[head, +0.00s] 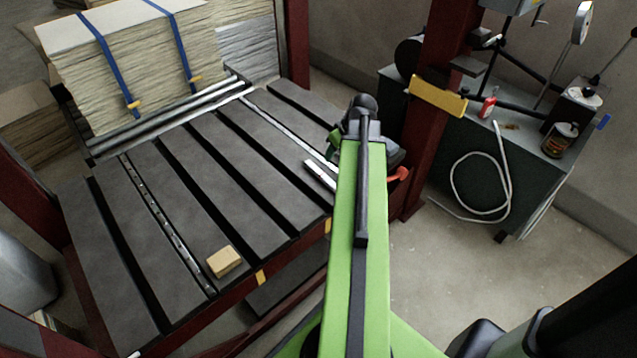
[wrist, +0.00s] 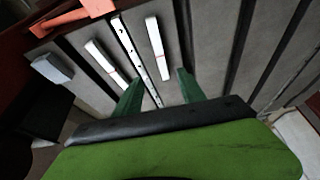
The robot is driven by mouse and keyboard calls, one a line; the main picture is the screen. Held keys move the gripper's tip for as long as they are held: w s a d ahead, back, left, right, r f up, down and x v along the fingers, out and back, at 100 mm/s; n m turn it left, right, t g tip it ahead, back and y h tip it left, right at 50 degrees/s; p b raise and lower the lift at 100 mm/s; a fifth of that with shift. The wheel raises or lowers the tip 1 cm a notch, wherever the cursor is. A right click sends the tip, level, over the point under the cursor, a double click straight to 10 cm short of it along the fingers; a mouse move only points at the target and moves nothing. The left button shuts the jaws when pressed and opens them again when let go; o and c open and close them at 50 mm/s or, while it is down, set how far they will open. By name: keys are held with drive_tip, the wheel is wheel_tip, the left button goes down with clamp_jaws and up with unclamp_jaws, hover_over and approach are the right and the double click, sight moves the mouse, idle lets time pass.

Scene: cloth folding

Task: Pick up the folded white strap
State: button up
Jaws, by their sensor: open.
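Two narrow white folded strips lie on the slatted dark table in the wrist view. One white strap (wrist: 157,48) lies just beyond my gripper (wrist: 160,78), roughly in line with the gap between its green fingers. The other white strip (wrist: 104,62) lies to the left, beyond the left fingertip. Both carry a thin reddish mark. I cannot tell which one is the task's strap. My gripper is open, with nothing between its fingers. In the head view, part of a white strip (head: 320,176) shows left of my green arm, which hides most of the gripper.
A perforated metal rail (wrist: 135,58) runs between the strips. An orange-red part (wrist: 73,18) and a pale block (wrist: 52,68) are at the left. In the head view, a tan block (head: 224,262) sits near the table's front edge, and a strapped sheet stack (head: 130,65) stands behind.

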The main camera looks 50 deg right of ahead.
sight(323, 174)
drive_tip(key=b+x, duration=1.5)
drive_tip(key=x, duration=0.2)
drive_tip(key=shift+f, duration=0.25)
drive_tip(key=shift+r, duration=0.2)
clamp_jaws()
